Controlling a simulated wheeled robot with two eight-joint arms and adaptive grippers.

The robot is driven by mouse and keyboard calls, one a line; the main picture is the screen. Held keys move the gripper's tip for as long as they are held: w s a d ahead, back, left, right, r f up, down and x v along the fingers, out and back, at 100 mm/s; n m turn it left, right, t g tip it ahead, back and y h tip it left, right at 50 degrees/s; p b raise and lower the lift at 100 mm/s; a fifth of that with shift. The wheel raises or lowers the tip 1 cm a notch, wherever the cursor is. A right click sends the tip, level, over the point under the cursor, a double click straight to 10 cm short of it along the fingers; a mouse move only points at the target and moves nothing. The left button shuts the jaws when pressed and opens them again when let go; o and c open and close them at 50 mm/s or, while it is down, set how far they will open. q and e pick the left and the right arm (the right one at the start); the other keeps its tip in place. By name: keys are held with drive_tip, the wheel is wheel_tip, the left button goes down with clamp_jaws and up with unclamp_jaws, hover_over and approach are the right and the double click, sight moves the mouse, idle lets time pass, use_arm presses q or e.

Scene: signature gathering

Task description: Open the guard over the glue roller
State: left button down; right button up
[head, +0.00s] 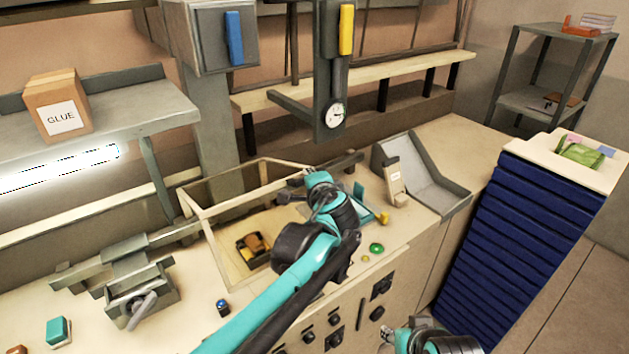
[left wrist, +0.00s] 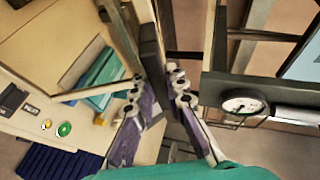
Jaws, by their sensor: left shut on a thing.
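The guard (head: 218,244), a clear box with a pale frame, stands on the bench around a black, yellow and brown item (head: 253,246). I cannot tell whether that item is the glue roller. My left gripper (head: 298,190) is at the guard's right end, partly hidden by its own wrist. The left wrist view shows its purple fingers (left wrist: 157,92) shut on a dark bar (left wrist: 150,52) beside the pale guard frame (left wrist: 122,38). My right gripper (head: 392,338) is low at the bottom edge, partly cut off, its jaws unclear.
A post with a dial gauge (head: 335,115) rises close behind my left gripper. A grey chute (head: 425,185) and labelled bottle (head: 394,182) stand to the right. A grey clamp-like fixture (head: 138,290) is left of the guard. A blue drawer stack (head: 530,230) stands far right.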

use_arm(q)
drive_tip(key=w+a+r+p, duration=0.3)
drive_tip(key=w+r+p, duration=0.1)
drive_tip(key=r, duration=0.2)
drive_tip(key=w+a+r+g+p, duration=0.1)
drive_tip(key=w+a+r+p, duration=0.2)
drive_tip(key=w+r+p, duration=0.1)
drive_tip(key=w+a+r+g+h+p, duration=0.1)
drive_tip(key=w+r+p, duration=0.3)
drive_tip(key=r, duration=0.4)
drive_tip(key=shift+a+n+p, duration=0.3)
drive_tip(key=shift+a+p, duration=0.35)
drive_tip(key=shift+a, duration=0.25)
drive_tip(key=c, duration=1.5)
unclamp_jaws()
drive_tip(key=shift+c, duration=0.2)
drive_tip(key=v, duration=1.2)
drive_tip(key=shift+r, duration=0.2)
